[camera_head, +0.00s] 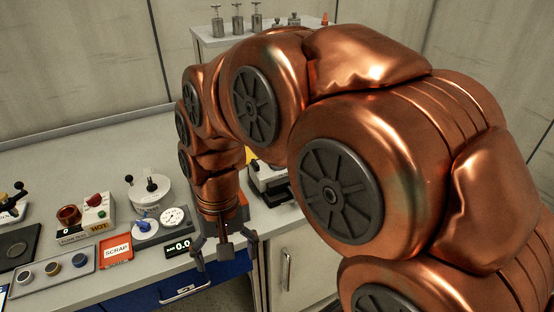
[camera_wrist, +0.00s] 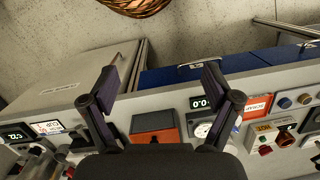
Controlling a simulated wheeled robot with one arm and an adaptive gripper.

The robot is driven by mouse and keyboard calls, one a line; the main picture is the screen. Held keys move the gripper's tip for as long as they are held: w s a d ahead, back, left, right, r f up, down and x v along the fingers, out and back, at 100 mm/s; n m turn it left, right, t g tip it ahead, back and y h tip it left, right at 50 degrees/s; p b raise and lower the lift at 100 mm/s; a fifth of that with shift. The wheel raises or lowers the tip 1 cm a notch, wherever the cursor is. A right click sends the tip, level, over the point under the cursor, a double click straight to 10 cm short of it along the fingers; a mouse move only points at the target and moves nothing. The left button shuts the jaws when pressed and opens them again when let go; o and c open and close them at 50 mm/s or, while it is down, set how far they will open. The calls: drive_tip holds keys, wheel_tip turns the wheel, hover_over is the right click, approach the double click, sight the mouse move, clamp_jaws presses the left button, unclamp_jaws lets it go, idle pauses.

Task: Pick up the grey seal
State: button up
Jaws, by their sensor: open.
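Three small round pieces sit in a row on a grey tray (camera_head: 40,287) at the front left of the bench in the head view. My gripper (camera_head: 226,256) is open and empty, pointing down near the bench's front edge, well right of the tray. The wrist view shows my gripper's spread fingers (camera_wrist: 160,82) with nothing between them.
A red SCRAP tray (camera_head: 116,249) lies right of the seal tray. A scale with a display (camera_head: 178,247), a dial gauge (camera_head: 173,217) and a control box with a red knob (camera_head: 97,207) stand nearby. Blue drawers (camera_head: 150,296) are below the edge. My arm hides the bench's right part.

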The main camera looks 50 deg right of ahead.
drive_tip(key=w+d+r+m+t+y+p, duration=0.1)
drive_tip(key=w+d+r+m+t+y, duration=0.1)
drive_tip(key=w+d+m, duration=1.3)
drive_tip(key=w+d+f+m+t, duration=0.1)
drive_tip(key=d+m, duration=0.1)
drive_tip(key=d, duration=0.5)
drive_tip(key=w+d+f+m+t+p, duration=0.1)
drive_tip(key=d+m, duration=0.2)
drive_tip(key=d, duration=0.5)
drive_tip(key=w+d+f+m, duration=0.1)
drive_tip(key=d+m, duration=0.2)
drive_tip(key=d, duration=0.5)
drive_tip(key=shift+t+h, duration=0.3)
drive_tip(key=shift+t, duration=0.1)
drive_tip(key=shift+p+x, duration=1.85)
drive_tip(key=shift+x, duration=1.95)
drive_tip(key=shift+w, duration=0.2)
drive_tip(key=shift+c, duration=0.3)
drive_tip(key=c, duration=1)
drive_tip(key=shift+o, duration=0.2)
